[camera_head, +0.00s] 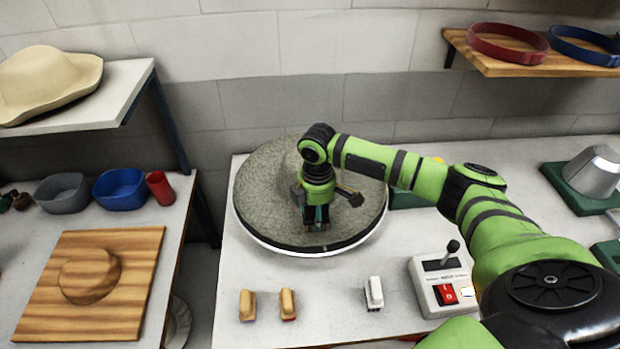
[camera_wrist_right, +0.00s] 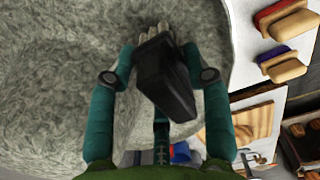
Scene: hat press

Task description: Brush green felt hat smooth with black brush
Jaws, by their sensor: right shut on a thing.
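The felt hat (camera_head: 265,190) is a wide, round, mottled grey-green shape on the table in the head view. Its felt fills much of the right wrist view (camera_wrist_right: 50,90). My right gripper (camera_head: 317,216) points down over the hat's front middle. In the right wrist view it is shut on the black brush (camera_wrist_right: 165,80), a dark block between the two teal fingers. Pale bristles show at the brush's far end, close to the felt; I cannot tell whether they touch it. The brush is mostly hidden in the head view. My left gripper is not in view.
Two tan brushes (camera_head: 247,305) (camera_head: 288,304) and a white-topped one (camera_head: 374,293) lie in front of the hat. A control box (camera_head: 441,282) with a lever stands to the right. A wooden board (camera_head: 130,268) is on the left table. My right arm spans the right side.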

